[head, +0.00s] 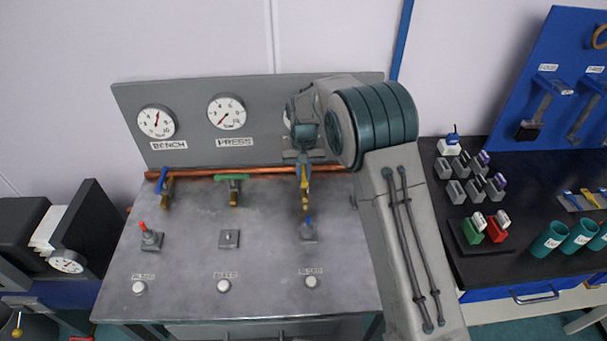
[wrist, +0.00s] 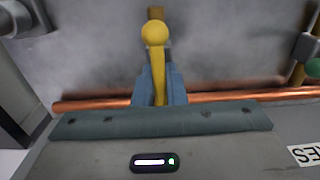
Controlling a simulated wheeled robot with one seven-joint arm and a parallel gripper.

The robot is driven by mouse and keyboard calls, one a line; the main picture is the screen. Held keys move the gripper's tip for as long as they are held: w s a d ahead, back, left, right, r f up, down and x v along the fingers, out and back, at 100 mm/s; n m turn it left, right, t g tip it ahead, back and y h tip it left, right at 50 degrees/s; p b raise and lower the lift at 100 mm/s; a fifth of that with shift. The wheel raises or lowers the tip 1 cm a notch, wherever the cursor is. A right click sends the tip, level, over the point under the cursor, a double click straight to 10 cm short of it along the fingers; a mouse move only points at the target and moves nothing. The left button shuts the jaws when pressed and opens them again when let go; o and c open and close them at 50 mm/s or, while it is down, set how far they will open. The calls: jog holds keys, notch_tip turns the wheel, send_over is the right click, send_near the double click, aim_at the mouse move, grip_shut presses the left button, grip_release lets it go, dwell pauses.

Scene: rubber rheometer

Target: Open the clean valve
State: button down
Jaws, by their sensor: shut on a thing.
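A valve with a yellow lever (head: 305,184) sits on the right part of the copper pipe (head: 262,172) behind the steel bench top. My gripper (head: 304,168) reaches down to it from above. In the wrist view my gripper's blue fingers (wrist: 158,88) are shut on the yellow lever (wrist: 155,62), one on each side. The lever stands roughly across the pipe (wrist: 90,102), and its round yellow end shows beyond the fingers. A blue-handled valve (head: 163,182) and a green-handled valve (head: 232,180) are farther left on the pipe. No label naming the clean valve is readable.
Gauges marked BENCH (head: 157,122) and PRESS (head: 227,112) are on the grey back panel; my arm covers its right part. A red-tipped switch (head: 150,236) and white buttons (head: 223,286) are on the bench top. A dark table (head: 500,262) with racks and teal cups stands at right.

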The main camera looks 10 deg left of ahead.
aim_at(304, 170)
jog(key=c, duration=1.5)
grip_release()
jog(key=shift+r, duration=0.15)
notch_tip(304, 170, up, 14)
jog(key=shift+f+b, duration=0.2)
jog(key=shift+b, duration=0.5)
